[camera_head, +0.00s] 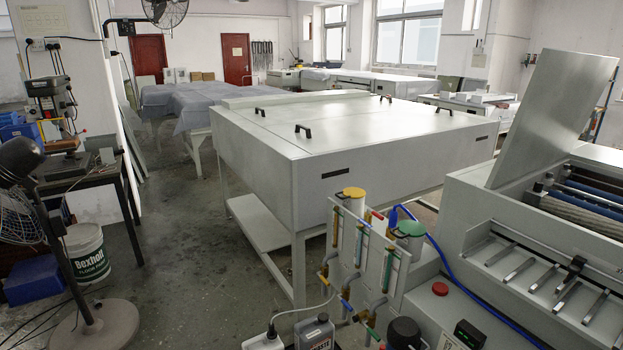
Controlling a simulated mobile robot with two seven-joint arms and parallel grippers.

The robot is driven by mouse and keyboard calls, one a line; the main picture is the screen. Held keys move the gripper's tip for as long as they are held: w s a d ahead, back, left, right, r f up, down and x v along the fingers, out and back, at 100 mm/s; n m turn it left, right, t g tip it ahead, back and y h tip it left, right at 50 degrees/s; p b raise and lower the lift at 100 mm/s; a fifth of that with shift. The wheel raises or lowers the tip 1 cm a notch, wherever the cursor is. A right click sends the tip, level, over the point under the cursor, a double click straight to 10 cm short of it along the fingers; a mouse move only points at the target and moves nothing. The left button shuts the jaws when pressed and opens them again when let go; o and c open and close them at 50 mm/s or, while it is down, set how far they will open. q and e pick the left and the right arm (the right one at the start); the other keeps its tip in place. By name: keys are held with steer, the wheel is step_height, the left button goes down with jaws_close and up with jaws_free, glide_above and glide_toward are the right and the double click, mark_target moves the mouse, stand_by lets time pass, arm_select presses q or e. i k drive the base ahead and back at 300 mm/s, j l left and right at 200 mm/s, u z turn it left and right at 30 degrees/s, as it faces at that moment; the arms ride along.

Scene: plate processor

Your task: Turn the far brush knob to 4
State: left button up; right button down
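The plate processor (447,224) stands at the right with its grey lid (553,118) raised and its rollers (590,200) exposed. Its front panel carries a red button (440,289) and a small dark display with green digits (469,333), cut near the bottom edge. I cannot make out a brush knob or its numbers in this view. A round black thing (404,332) sits at the bottom edge left of the display; I cannot tell whether it is a knob or a cap. Neither of my grippers is in view.
A panel with coloured tubes and valves (375,262) stands left of the processor, with bottles (315,333) below it. A large grey cabinet table (345,150) fills the middle. A fan (22,190) and white bucket (87,252) are at left. Grey floor (190,260) between is open.

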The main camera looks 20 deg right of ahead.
mark_target(539, 186)
steer(key=i+j+z, duration=0.1)
steer(key=z, duration=0.35)
steer(key=j+z, duration=0.1)
steer(key=z, duration=0.4)
steer(key=j+z, duration=0.2)
steer(key=z, duration=0.25)
steer(key=i+j+z, duration=0.1)
steer(key=z, duration=0.35)
steer(key=j+z, duration=0.2)
steer(key=z, duration=0.25)
steer(key=j+z, duration=0.15)
steer(key=z, duration=0.35)
steer(key=k+l, duration=0.05)
